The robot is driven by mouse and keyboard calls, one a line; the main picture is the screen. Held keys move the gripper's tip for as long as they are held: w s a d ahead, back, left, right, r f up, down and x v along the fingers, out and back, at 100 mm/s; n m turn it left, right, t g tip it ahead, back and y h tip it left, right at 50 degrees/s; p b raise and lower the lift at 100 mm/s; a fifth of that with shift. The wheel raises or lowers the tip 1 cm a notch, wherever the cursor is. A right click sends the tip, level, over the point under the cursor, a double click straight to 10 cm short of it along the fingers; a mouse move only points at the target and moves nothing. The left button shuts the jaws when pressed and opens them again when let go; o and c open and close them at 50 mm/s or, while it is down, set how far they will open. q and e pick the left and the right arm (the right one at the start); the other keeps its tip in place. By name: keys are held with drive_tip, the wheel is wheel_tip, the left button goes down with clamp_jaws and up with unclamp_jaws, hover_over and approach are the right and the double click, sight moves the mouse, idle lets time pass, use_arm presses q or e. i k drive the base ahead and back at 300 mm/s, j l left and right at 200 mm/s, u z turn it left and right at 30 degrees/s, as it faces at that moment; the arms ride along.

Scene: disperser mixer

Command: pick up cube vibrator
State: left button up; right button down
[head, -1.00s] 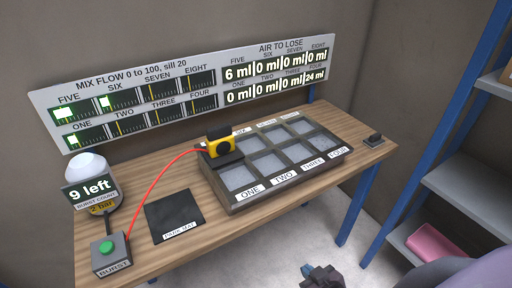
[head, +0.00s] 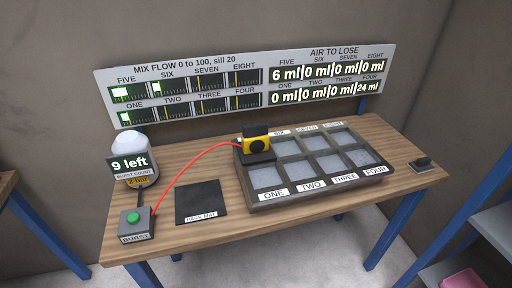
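The cube vibrator (head: 256,143) is a small yellow block with a dark round face. It sits at the back left of the grey compartment tray (head: 322,198), over the spot behind compartment ONE, where the label FIVE would be hidden. A red hose runs from it to the left, down to the BURST box (head: 137,224) with a green button. Neither of my grippers shows in the head view now.
A dark park mat (head: 201,202) lies bare on the wooden table (head: 180,252). A white-topped gauge reading 9 left (head: 131,150) stands at the left. A small dark block (head: 423,164) is at the right end. Shelves (head: 495,222) stand at the right.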

sight(257, 148)
drive_tip(key=l, duration=0.25)
drive_tip(key=i+l, duration=0.1)
drive_tip(key=l, duration=0.2)
drive_tip(key=l+u, duration=0.35)
drive_tip(key=i+l+u, duration=0.1)
drive_tip(key=u, duration=1.1)
